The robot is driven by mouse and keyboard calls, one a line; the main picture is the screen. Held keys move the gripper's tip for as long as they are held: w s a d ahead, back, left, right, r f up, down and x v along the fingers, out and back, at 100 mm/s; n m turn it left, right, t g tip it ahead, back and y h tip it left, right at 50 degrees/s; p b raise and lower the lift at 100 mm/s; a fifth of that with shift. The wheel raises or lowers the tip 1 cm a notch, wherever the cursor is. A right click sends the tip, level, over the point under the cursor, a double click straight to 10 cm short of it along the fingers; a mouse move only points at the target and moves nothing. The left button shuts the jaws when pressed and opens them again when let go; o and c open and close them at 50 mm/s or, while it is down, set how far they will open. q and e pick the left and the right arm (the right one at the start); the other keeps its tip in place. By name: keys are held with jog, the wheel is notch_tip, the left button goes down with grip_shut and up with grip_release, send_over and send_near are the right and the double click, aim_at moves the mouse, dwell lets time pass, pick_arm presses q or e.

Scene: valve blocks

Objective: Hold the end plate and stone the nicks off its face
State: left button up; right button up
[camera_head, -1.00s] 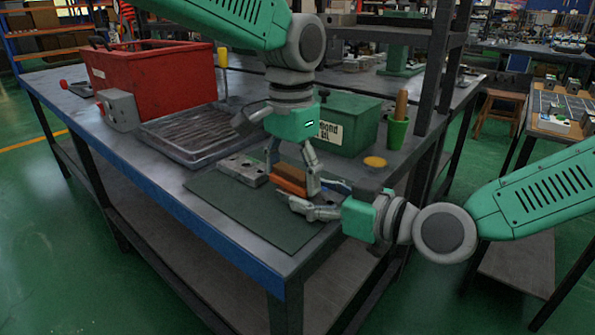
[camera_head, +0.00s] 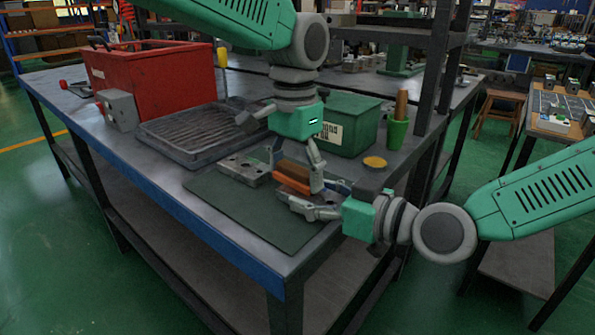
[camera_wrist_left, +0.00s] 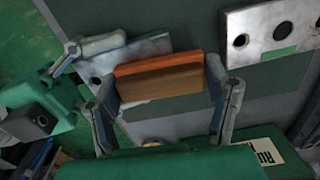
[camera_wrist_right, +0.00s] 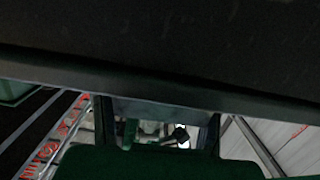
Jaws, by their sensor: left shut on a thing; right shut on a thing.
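My left gripper (camera_head: 297,175) is shut on a stone (camera_head: 293,171), a brown and orange block. In the left wrist view the stone (camera_wrist_left: 160,78) sits between both fingers. It lies over a grey metal end plate (camera_wrist_left: 108,66), touching it or just above; I cannot tell which. The plate has a dark hole and is partly hidden by the stone. My right gripper (camera_head: 312,207) is shut on the plate's edge at the mat's right side. In the right wrist view its fingers (camera_wrist_right: 158,125) show, but a dark surface fills the top and the plate is not clear.
A second metal block with holes (camera_head: 243,169) lies on the green mat (camera_head: 235,208). Behind are a ribbed tray (camera_head: 195,133), a red box (camera_head: 160,80), a green box (camera_head: 350,125), a green cup (camera_head: 397,132) and a yellow-topped tin (camera_head: 375,162). The mat's front is clear.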

pick_arm(q)
jog(key=shift+s+a, duration=0.45)
jog(key=shift+s, duration=0.2)
jog(key=shift+w+d+f, duration=0.15)
jog(key=shift+w+d, duration=0.5)
jog(key=shift+w, duration=0.3)
jog(key=shift+s+a, duration=0.65)
jog(key=shift+s, duration=0.35)
jog(key=shift+w+d, duration=0.7)
jog(key=shift+w, duration=0.3)
jog(key=shift+s+a, duration=0.4)
jog(key=shift+s, duration=0.1)
jog(key=shift+r, duration=3.65)
